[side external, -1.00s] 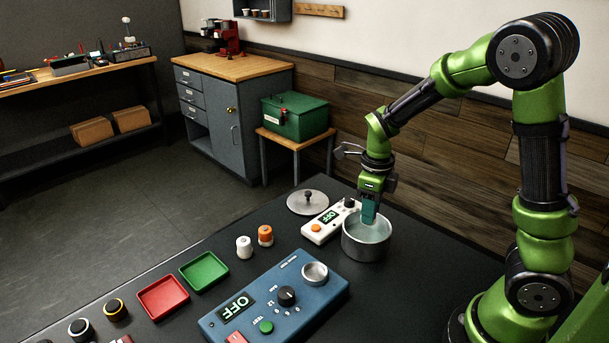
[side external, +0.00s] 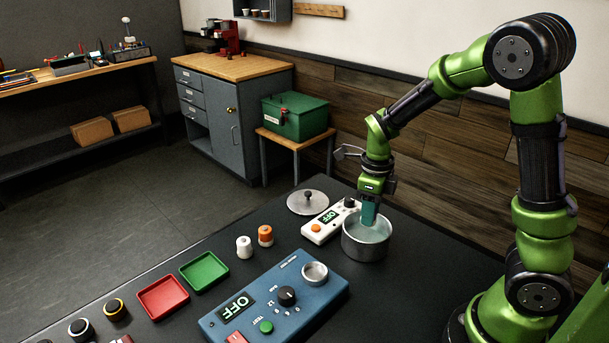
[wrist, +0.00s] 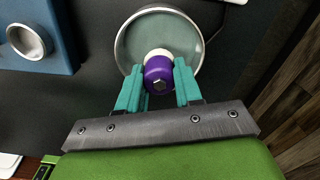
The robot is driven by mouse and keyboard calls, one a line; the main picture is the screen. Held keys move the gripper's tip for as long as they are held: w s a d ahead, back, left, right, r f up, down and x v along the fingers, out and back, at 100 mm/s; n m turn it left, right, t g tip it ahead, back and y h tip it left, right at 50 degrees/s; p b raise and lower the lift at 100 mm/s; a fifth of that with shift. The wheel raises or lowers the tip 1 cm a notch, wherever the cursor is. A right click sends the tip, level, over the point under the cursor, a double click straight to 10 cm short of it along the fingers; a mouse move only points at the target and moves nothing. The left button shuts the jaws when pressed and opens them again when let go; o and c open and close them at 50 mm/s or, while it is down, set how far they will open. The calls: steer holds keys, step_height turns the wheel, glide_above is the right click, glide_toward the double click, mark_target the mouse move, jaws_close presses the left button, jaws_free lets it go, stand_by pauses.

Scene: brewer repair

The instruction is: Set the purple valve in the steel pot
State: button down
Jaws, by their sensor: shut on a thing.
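The steel pot (side external: 366,247) stands on the dark table, and its round rim shows in the wrist view (wrist: 121,52). My gripper (wrist: 160,84) points down over the pot, with its teal fingers reaching into the opening. It is shut on the purple valve (wrist: 158,70), which has a white part at its far end and a metal nut on the near end. In the side external view my gripper (side external: 369,216) is at the pot's mouth, and the valve is hidden there. I cannot tell whether the valve touches the pot's bottom.
A white OFF unit (side external: 328,223) stands left of the pot, with a lid (side external: 308,202) behind it. A blue test box (side external: 262,310) lies in front. A white bottle (side external: 244,247), an orange-and-white bottle (side external: 265,236), a green tray (side external: 204,272) and a red tray (side external: 163,297) are farther left.

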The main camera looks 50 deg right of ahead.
steer(key=shift+f, duration=0.15)
stand_by(0.5)
steer(key=shift+f, duration=1.45)
steer(key=shift+f, duration=0.3)
steer(key=shift+f, duration=0.9)
steer(key=shift+f, duration=0.3)
stand_by(0.4)
steer(key=shift+c, duration=1.3)
jaws_free()
steer(key=shift+r, duration=6.15)
